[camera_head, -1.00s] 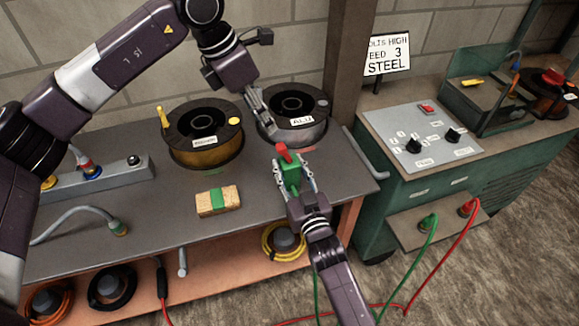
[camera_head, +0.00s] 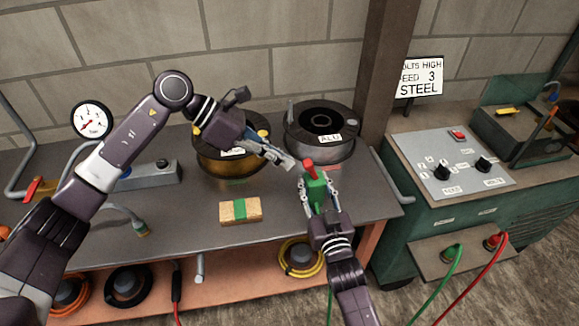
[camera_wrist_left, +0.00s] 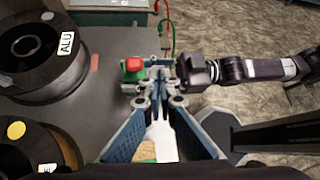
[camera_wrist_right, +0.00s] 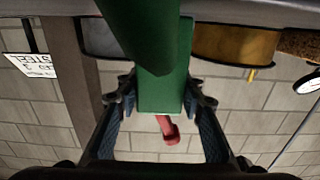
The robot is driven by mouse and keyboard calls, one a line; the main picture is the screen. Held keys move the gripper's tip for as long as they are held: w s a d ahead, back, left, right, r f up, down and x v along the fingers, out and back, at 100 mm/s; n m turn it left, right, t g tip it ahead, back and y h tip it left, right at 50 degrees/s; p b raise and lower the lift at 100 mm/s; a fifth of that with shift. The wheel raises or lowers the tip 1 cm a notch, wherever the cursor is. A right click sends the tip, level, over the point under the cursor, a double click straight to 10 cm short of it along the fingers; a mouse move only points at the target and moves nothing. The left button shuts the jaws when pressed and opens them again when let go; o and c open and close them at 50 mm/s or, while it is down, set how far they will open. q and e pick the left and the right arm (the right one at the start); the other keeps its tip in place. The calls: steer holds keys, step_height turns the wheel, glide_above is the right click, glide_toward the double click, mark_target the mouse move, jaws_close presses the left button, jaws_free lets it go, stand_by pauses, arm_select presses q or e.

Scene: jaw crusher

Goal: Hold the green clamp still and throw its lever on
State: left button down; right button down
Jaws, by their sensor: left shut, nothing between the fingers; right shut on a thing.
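The green clamp (camera_head: 316,192) is at the front right edge of the workbench, with its red lever (camera_head: 309,168) at its top. My right gripper (camera_head: 320,200) is shut on the clamp's green body; the right wrist view shows the body (camera_wrist_right: 163,92) between the fingers and the red lever (camera_wrist_right: 167,130) beyond it. My left gripper (camera_head: 290,164) is shut and empty, just left of the lever and apart from it in the head view. In the left wrist view its closed fingers (camera_wrist_left: 158,72) are beside the red lever (camera_wrist_left: 133,65).
The ALU spool (camera_head: 321,130) and a second wire spool (camera_head: 230,160) stand behind on the bench. A tan block with a green band (camera_head: 240,210) lies left of the clamp. The green machine with control panel (camera_head: 452,165) stands at right.

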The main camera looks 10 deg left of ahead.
arm_select(q)
steer(key=s+a+f+t+h, duration=0.1)
steer(key=a+f+t+h, duration=0.2)
steer(key=a, duration=0.8)
steer(key=shift+f+t, duration=0.25)
steer(key=shift+t, duration=0.05)
glide_toward(310, 169)
steer(key=w+d+f, duration=0.2)
steer(key=d+f, duration=0.1)
steer(key=f, duration=0.1)
steer(key=shift+w+d+r, duration=0.35)
steer(key=shift+d, duration=0.1)
